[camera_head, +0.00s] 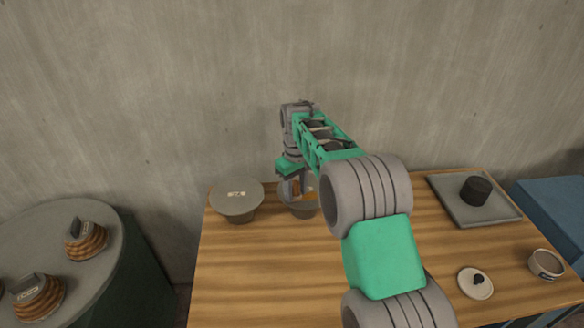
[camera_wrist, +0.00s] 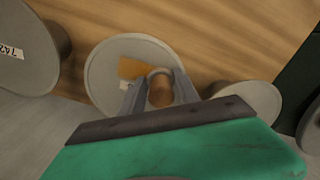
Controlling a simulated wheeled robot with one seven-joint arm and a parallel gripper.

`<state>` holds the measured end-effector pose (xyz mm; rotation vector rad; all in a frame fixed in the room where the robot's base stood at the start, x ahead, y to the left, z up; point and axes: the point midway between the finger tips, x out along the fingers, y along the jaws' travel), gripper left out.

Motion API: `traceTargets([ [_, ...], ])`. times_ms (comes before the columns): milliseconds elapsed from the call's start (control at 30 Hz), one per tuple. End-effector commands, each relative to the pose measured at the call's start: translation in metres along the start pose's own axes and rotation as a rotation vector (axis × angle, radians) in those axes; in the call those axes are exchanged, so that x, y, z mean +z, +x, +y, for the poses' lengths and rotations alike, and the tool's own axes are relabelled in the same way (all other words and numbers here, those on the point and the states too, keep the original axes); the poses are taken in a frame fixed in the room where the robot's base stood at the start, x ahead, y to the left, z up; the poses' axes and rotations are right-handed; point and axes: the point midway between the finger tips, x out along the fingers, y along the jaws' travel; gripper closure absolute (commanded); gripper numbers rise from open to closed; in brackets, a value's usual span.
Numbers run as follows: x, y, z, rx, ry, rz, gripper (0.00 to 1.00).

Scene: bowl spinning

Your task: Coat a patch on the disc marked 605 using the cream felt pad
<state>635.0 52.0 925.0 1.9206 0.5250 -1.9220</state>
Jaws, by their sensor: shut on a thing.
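My gripper (camera_wrist: 157,84) is shut on a brown, round piece with a pale end (camera_wrist: 160,90), which appears to be the cream felt pad. It is over a grey disc (camera_wrist: 104,78) in the wrist view. An orange patch (camera_wrist: 133,69) shows on that disc, close beside the held piece; whether the piece touches the disc I cannot tell. In the head view my gripper (camera_head: 293,188) is low over this same disc (camera_head: 299,210), partly hidden by my arm.
A labelled grey disc (camera_head: 237,204) stands to the left on the wooden table (camera_head: 250,270). At right are a grey tray (camera_head: 450,208) with a black cylinder (camera_head: 475,190), a pale knobbed lid (camera_head: 476,289) and a small bowl (camera_head: 546,264).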

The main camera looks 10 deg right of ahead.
Motion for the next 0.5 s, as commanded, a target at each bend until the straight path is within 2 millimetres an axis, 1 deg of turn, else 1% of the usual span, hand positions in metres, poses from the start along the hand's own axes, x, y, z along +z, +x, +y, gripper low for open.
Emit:
traceTargets([
  [33,-0.002,0.000,-0.003,-0.001,0.000,-0.002,1.00],
  [100,-0.002,-0.007,-0.003,0.000,0.002,-0.001,1.00],
  [167,-0.003,-0.023,-0.003,0.002,0.002,0.004,1.00],
  [500,-0.001,-0.053,-0.002,0.000,0.003,0.001,1.00],
])
